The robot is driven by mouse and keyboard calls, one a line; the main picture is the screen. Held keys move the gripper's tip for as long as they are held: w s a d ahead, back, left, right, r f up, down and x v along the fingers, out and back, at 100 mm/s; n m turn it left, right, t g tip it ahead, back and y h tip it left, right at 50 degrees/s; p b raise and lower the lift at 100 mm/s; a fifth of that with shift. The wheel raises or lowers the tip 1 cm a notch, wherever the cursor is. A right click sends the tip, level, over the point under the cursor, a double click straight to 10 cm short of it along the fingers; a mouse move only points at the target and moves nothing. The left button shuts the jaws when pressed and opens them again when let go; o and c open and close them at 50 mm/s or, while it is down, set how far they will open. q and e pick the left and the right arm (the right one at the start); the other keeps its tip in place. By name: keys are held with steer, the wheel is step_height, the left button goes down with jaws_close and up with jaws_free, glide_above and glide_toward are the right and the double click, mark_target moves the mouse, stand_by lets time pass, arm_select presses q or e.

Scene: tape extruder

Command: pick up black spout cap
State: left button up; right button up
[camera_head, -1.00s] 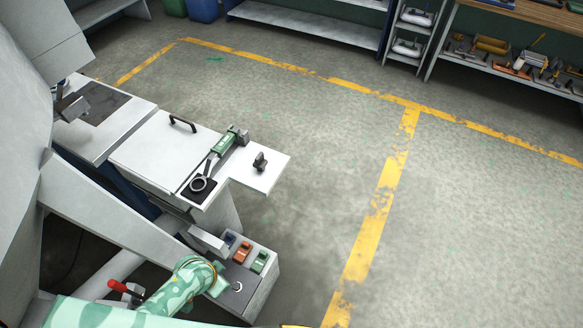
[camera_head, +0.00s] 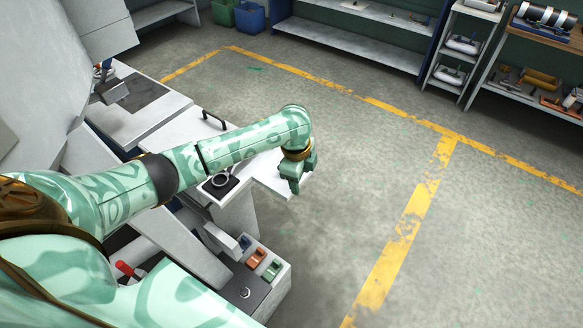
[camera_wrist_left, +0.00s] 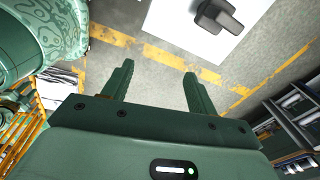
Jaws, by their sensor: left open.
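The black spout cap (camera_wrist_left: 218,15) shows in the left wrist view as a dark, knobbed piece on a white plate (camera_wrist_left: 172,22), at the top edge and right of centre. In the head view my left arm hides it. My left gripper (camera_head: 295,184) hangs down over the outer end of that plate (camera_head: 266,174). In the left wrist view the left gripper (camera_wrist_left: 158,72) has its two fingers apart with nothing between them. The cap lies beyond the fingertips, up and to the right, and does not touch them. My right gripper is not in view.
The white machine (camera_head: 178,132) with a black handle (camera_head: 213,121) stands under and beside my left arm. A box with coloured switches (camera_head: 257,257) is below the plate. Open floor with yellow lines (camera_head: 410,228) lies to the right. Shelves (camera_head: 345,40) line the back.

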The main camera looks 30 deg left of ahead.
arm_select(q)
steer(key=w+a+r+m+g, duration=0.1)
steer(key=w+a+r, duration=0.1)
steer(key=a+r, duration=0.35)
steer(key=w+a+r+m, duration=0.1)
steer(key=w+a+r, duration=0.15)
steer(key=r, duration=0.55)
steer(key=shift+m+y, duration=0.3)
step_height(320, 180, down, 11)
steer(key=b, duration=0.6)
steer(key=shift+w+d+r, duration=0.1)
steer(key=shift+d, duration=0.05)
step_height(320, 180, down, 5)
steer(key=b, duration=0.3)
steer(key=shift+f, duration=0.2)
steer(key=shift+r, duration=0.2)
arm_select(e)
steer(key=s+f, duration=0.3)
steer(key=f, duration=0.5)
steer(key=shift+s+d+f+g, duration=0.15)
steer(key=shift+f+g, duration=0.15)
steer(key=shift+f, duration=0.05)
arm_select(q)
steer(key=shift+d, duration=0.1)
steer(key=c, duration=1)
